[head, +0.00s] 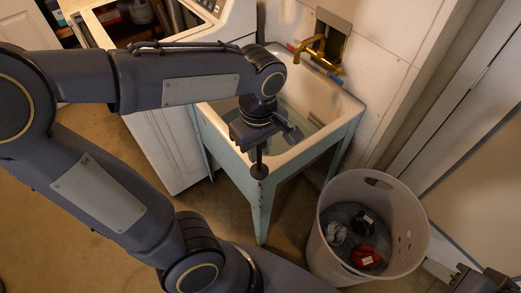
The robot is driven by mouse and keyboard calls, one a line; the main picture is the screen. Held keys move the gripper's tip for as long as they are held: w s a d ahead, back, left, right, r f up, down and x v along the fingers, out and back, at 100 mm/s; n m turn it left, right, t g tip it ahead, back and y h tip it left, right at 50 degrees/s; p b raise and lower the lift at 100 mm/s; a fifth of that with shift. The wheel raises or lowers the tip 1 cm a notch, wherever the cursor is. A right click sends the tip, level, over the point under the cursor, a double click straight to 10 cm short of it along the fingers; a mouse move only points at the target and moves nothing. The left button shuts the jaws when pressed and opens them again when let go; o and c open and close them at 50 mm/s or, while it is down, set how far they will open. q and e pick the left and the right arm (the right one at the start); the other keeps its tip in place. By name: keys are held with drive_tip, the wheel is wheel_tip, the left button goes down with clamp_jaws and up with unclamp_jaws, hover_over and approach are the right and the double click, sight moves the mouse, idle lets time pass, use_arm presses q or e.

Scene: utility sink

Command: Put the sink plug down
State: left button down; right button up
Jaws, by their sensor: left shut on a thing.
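My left gripper (260,148) hangs over the near corner of the utility sink (217,127) and points down. It is shut on the sink plug (259,171), a small dark disc on a thin upright stem. In the picture the plug's disc overlaps the sink's near rim corner, above the pale blue leg; whether it touches the rim I cannot tell. My arm and gripper hide part of the basin. My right gripper (478,281) shows only in part at the bottom right corner, and its fingers are not clear.
A brass faucet (322,52) is on the wall behind the sink. A white laundry basket (409,234) with dark and red items stands on the floor to the right. A white machine (166,143) stands left of the sink. Some floor in front of the sink is bare.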

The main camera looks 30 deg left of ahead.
use_arm(q)
drive_tip(key=w+a+f, duration=0.4)
drive_tip(key=w+f, duration=0.5)
drive_tip(key=f, duration=0.2)
drive_tip(key=shift+a+p, duration=0.15)
drive_tip(key=shift+p, duration=0.25)
drive_tip(key=shift+f, duration=0.1)
drive_tip(key=shift+f+b, duration=0.45)
drive_tip(key=shift+f, duration=0.1)
drive_tip(key=c, duration=1.2)
unclamp_jaws()
